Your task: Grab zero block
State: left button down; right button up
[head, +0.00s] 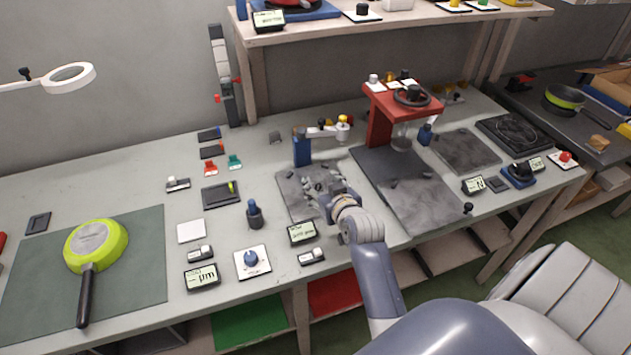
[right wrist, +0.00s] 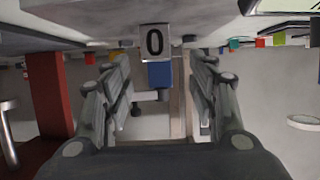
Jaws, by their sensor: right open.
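The zero block (right wrist: 155,40) shows in the right wrist view as a small pale block with a dark 0 on its face. It appears between and beyond the fingertips of my right gripper (right wrist: 162,68), with a gap on both sides. That gripper is open with nothing between its fingers. In the head view my right gripper (head: 322,193) is low over the dark grey plate (head: 292,207) in the middle of the bench. I cannot make out the block clearly in the head view. My left gripper is not in view.
A blue stand (head: 302,148) with a side arm is just behind the plate. A red press (head: 378,128) stands to the right. Small displays, including one (head: 302,233), line the front edge. A green pan (head: 95,246) lies on a mat at the left.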

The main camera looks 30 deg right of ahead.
aim_at(316, 178)
jog(key=shift+w+d+f, duration=0.15)
jog(key=shift+w+f, duration=0.05)
jog(key=shift+w, duration=0.2)
jog(key=x, duration=0.2)
jog(key=shift+w+d+f+p, duration=0.15)
jog(key=shift+w+d+p, duration=0.15)
jog(key=shift+p, duration=0.1)
jog(key=shift+x, duration=1.05)
jog(key=shift+w+f, duration=0.15)
jog(key=shift+f, duration=0.1)
jog(key=c, duration=1.2)
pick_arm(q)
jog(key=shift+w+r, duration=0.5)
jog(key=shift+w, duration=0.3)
pick_arm(e)
jog(key=shift+r, duration=0.1)
grip_shut()
